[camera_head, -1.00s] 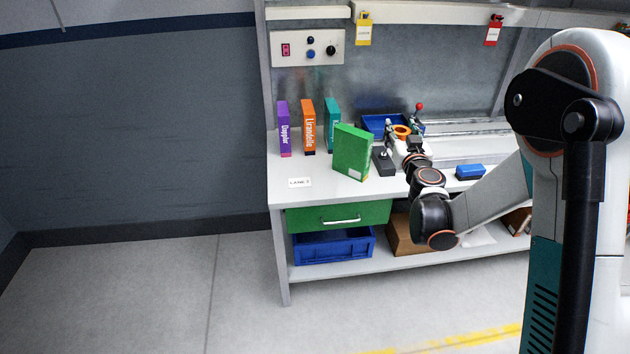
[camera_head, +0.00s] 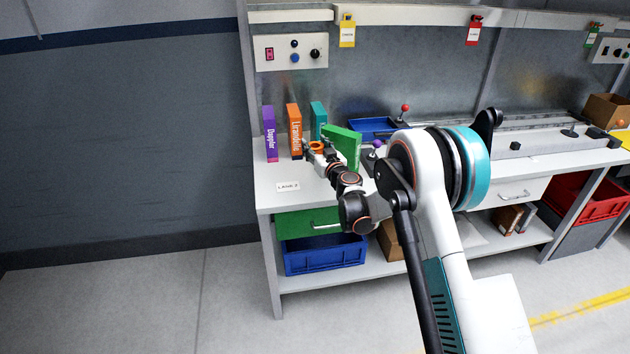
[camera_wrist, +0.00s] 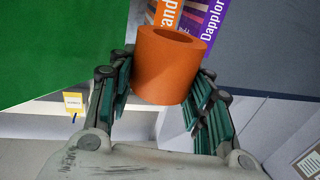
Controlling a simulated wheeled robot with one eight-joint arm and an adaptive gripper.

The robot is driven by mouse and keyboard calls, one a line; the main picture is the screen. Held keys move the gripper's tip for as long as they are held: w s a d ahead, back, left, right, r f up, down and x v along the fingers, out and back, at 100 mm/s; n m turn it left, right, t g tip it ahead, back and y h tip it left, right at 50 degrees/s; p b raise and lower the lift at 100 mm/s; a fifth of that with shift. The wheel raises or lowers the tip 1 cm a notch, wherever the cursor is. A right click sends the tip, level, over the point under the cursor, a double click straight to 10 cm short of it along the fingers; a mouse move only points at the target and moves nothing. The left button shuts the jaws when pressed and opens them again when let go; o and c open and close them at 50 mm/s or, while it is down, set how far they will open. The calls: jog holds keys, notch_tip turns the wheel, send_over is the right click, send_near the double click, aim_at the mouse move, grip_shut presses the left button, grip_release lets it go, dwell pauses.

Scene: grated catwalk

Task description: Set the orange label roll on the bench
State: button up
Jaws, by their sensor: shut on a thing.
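The orange label roll (camera_wrist: 166,66) is a short hollow cylinder held between the two fingers of my gripper (camera_wrist: 163,88) in the wrist view. In the head view the roll (camera_head: 316,146) shows as a small orange ring at the tip of my gripper (camera_head: 319,151). It is over the left part of the bench (camera_head: 310,199), in front of the orange and teal boxes. Whether its underside touches the bench top cannot be told.
Purple (camera_head: 269,134), orange (camera_head: 294,131) and teal (camera_head: 318,120) boxes stand behind the gripper. A green box (camera_head: 343,146) stands close on its right. A blue tray (camera_head: 371,127) lies farther back. The bench front around the lane card (camera_head: 287,187) is clear.

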notch_tip(320, 180, down, 12)
jog(key=b, duration=0.3)
jog(key=shift+r+b, duration=0.2)
jog(key=shift+b, duration=0.1)
jog(key=shift+f, duration=0.1)
jog(key=o, duration=1.1)
jog(key=shift+s+d, duration=0.1)
jog(key=shift+s, duration=0.05)
jog(key=p+v, duration=0.4)
jog(key=v, duration=0.7)
jog(key=shift+s+d, duration=0.2)
jog(key=shift+s, duration=0.1)
jog(key=shift+r, duration=0.25)
